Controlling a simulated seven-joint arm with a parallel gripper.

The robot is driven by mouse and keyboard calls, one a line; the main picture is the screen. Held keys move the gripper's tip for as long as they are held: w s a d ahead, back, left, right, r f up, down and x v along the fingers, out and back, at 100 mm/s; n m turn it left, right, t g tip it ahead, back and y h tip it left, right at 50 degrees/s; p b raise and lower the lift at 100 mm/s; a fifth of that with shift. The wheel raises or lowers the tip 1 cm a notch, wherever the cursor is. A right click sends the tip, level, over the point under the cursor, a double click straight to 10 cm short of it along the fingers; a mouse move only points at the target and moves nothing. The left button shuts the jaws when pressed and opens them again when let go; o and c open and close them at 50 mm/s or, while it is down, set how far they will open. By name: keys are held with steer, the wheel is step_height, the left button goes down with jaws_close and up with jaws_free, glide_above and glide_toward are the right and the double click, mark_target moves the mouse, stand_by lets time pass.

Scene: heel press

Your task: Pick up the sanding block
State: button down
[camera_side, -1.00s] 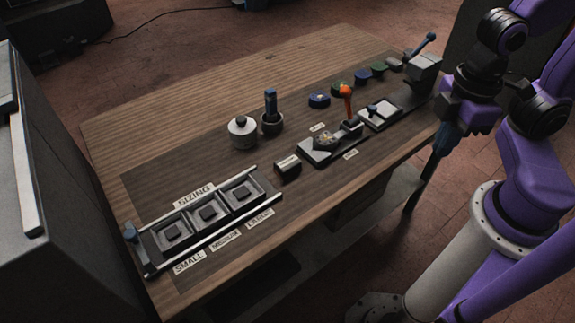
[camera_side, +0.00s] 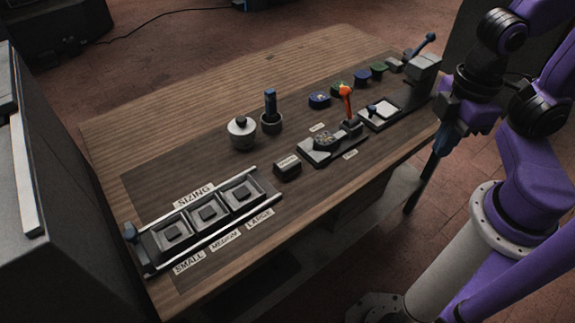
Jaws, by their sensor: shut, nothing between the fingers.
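A small dark block with a pale label on top (camera_side: 287,168) lies on the bench, between the sizing tray and the lever press. It may be the sanding block, but I cannot read its label. A small grey block (camera_side: 395,65) lies at the far end of the bench, and I cannot rule it out. My gripper (camera_side: 409,209) hangs pointing down beside the bench's right edge, well apart from both blocks. It is shut and empty; its fingers are dark and thin at this size.
A sizing tray (camera_side: 152,267) with three compartments, each holding a dark piece, is at the front left. A white round pot (camera_side: 241,134) and a blue-handled tool (camera_side: 270,103) stand mid-bench. An orange-handled press (camera_side: 347,102) and several small dishes are farther back. The bench's left back is bare.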

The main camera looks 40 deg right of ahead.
steer(key=shift+c, duration=2)
jaws_free()
steer(key=n, duration=0.5)
glide_above(287, 162)
step_height(287, 162, down, 7)
steer(key=f, duration=1.1)
steer(key=shift+w+d, duration=0.1)
steer(key=shift+d, duration=0.25)
steer(key=shift+a+f, duration=0.15)
steer(key=shift+f, duration=1.35)
steer(key=shift+a+f, duration=0.1)
steer(key=shift+f, duration=1.35)
